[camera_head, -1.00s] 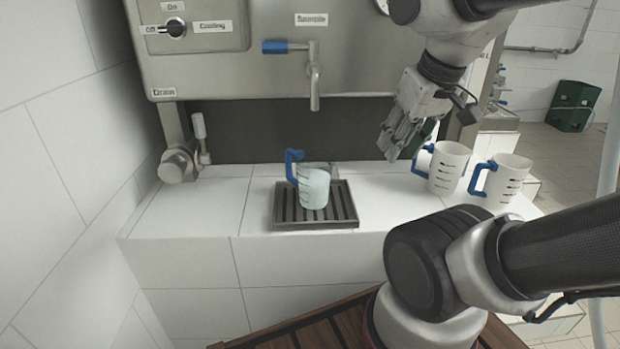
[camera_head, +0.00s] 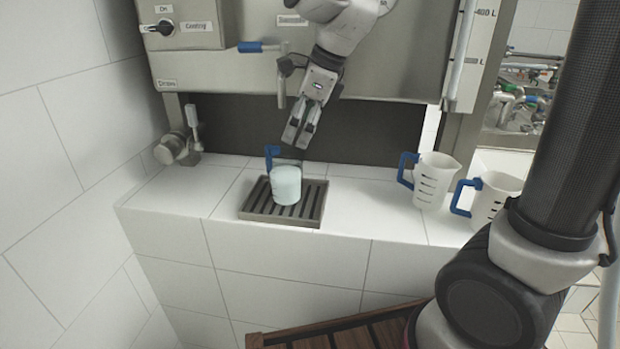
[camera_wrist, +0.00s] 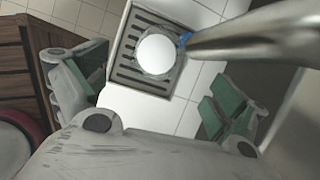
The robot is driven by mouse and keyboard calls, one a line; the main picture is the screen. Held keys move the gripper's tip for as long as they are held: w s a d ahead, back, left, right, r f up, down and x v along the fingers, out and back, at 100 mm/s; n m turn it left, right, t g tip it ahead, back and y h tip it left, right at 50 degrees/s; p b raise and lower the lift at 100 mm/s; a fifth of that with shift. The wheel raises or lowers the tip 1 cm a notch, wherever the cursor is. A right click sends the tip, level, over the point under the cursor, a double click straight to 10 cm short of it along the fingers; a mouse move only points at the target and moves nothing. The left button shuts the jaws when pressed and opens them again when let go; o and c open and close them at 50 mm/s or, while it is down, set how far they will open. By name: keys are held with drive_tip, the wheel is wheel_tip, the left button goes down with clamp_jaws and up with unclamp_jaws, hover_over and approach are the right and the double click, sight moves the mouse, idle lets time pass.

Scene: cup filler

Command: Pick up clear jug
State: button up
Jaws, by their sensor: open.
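The clear jug (camera_head: 286,187) stands upright on the slatted drip tray (camera_head: 312,201) on the white tiled counter. It holds a pale, whitish content, and its blue handle (camera_head: 271,156) is toward the back left in the head view. In the wrist view the jug (camera_wrist: 156,54) is seen from above, with only a bit of blue handle showing beside the metal pipe. My gripper (camera_head: 299,137) is above and slightly behind the jug, pointing down, apart from it. In the wrist view its green-padded fingers (camera_wrist: 158,89) are spread wide with nothing between them.
The sample tap (camera_head: 281,85) hangs close to the left of my gripper, and its pipe (camera_wrist: 255,32) crosses the wrist view. Two white jugs with blue handles, one nearer (camera_head: 436,180) and one farther right (camera_head: 494,198), stand on the counter. Counter between tray and jugs is clear.

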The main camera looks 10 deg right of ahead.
sight(279, 169)
drive_tip(key=shift+a+f+m, duration=0.25)
drive_tip(key=shift+a+m, duration=0.05)
drive_tip(key=shift+a, duration=0.05)
drive_tip(key=x, duration=1.2)
drive_tip(key=shift+w, duration=0.15)
drive_tip(key=shift+r, duration=0.1)
drive_tip(key=c, duration=1.3)
